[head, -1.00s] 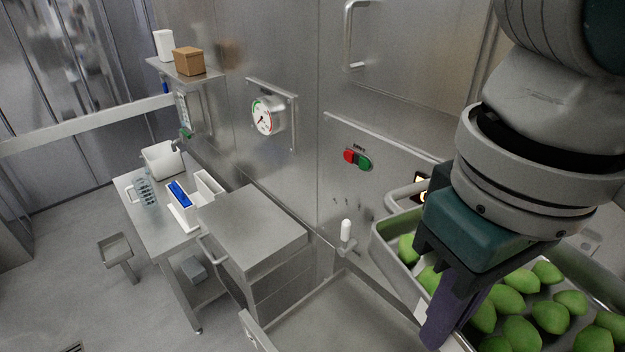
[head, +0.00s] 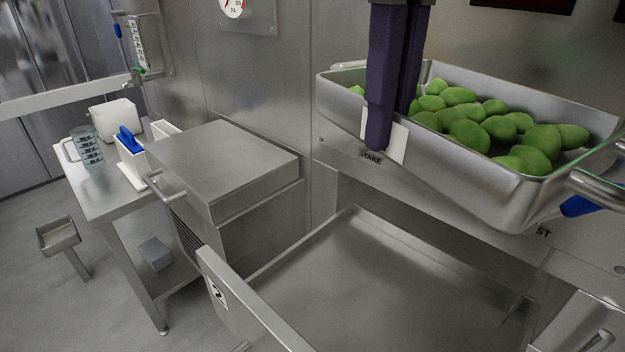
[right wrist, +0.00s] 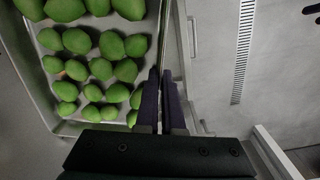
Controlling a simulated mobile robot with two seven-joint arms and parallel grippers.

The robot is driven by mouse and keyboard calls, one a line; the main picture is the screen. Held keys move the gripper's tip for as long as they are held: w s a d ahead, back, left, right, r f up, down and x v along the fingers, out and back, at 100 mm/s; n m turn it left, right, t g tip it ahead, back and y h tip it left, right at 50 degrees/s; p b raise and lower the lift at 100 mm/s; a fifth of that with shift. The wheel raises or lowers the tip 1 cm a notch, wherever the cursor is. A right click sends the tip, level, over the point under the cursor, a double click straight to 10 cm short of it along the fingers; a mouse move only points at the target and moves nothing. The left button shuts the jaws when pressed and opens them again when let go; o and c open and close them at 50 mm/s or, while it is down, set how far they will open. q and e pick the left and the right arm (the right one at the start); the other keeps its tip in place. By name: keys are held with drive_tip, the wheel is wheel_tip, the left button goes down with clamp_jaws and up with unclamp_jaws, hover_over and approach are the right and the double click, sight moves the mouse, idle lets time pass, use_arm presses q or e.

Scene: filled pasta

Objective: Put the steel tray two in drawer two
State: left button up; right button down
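The steel tray (head: 470,195) holds many green filled-pasta pieces (head: 470,135) and stands at the upper right in the head view, with a white label on its near wall. It also shows in the right wrist view (right wrist: 98,128). My right gripper (head: 393,115) points down at the tray's near left wall, one dark finger outside by the label and the other behind the rim. In the right wrist view its fingers (right wrist: 160,82) are close together around the rim. Drawer two (head: 350,270), with a "2" on its side, is pulled out, empty, below and left of the tray. My left gripper is not seen.
A closed steel cabinet (head: 230,165) stands left of the drawer. Farther left is a side table (head: 98,195) with a jug, a white box and a blue-handled item. A blue part (head: 580,206) and a metal handle (head: 597,188) sit by the tray's right end.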

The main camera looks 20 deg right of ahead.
wheel_tip(320, 180, down, 17)
drive_tip(key=w+n+b, duration=0.2)
drive_tip(key=w+b, duration=0.1)
drive_tip(key=b, duration=0.6)
drive_tip(key=n+b, duration=0.1)
drive_tip(key=b, duration=0.5)
hover_over(353, 347)
wheel_tip(353, 347, down, 16)
drive_tip(key=shift+r, duration=0.1)
wheel_tip(353, 347, down, 4)
drive_tip(key=shift+r+b, duration=0.1)
drive_tip(key=shift+b, duration=0.3)
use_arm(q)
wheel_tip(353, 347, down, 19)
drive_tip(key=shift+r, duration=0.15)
use_arm(e)
drive_tip(key=shift+f, duration=0.2)
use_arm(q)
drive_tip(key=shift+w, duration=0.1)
use_arm(e)
drive_tip(key=shift+f, duration=0.15)
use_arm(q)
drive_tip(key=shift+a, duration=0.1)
use_arm(e)
drive_tip(key=c, duration=1)
unclamp_jaws()
drive_tip(key=shift+c, duration=0.2)
